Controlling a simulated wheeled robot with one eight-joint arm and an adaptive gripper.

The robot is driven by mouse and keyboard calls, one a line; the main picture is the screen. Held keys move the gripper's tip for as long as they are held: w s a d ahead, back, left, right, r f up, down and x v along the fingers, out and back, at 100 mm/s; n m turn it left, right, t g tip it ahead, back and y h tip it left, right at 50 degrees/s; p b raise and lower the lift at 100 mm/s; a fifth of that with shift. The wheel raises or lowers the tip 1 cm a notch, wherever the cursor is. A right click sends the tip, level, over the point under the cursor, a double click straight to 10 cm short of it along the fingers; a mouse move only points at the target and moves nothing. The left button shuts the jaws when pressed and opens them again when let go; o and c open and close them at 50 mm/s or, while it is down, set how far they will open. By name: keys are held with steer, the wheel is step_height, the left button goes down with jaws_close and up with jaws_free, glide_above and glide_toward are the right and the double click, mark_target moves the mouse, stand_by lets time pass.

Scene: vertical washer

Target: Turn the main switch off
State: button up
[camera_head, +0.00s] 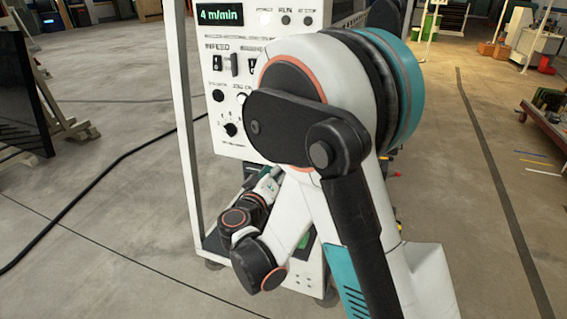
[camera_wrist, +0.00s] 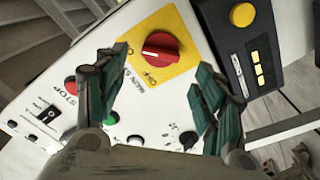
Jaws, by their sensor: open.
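The main switch (camera_wrist: 160,46) is a red rotary knob on a yellow plate (camera_wrist: 183,66) in the wrist view. The plate is lettered "OFF" and the panel beside it "MAIN S…", partly hidden by a finger. I cannot tell the exact gap. In the head view my arm hides the main switch.
A red stop button (camera_wrist: 70,86), a green button (camera_wrist: 111,118) and a black rocker switch (camera_wrist: 47,114) are near the knob. A dark box with a yellow button (camera_wrist: 242,14) stands beside it. The machine's upper panel (camera_head: 231,156) shows "4 m/min". Open floor lies left.

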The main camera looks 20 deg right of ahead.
steer(key=x, duration=0.4)
steer(key=shift+w+d+b, duration=0.15)
steer(key=shift+w+b, duration=0.1)
steer(key=shift+b, duration=0.05)
steer(key=c, duration=1.1)
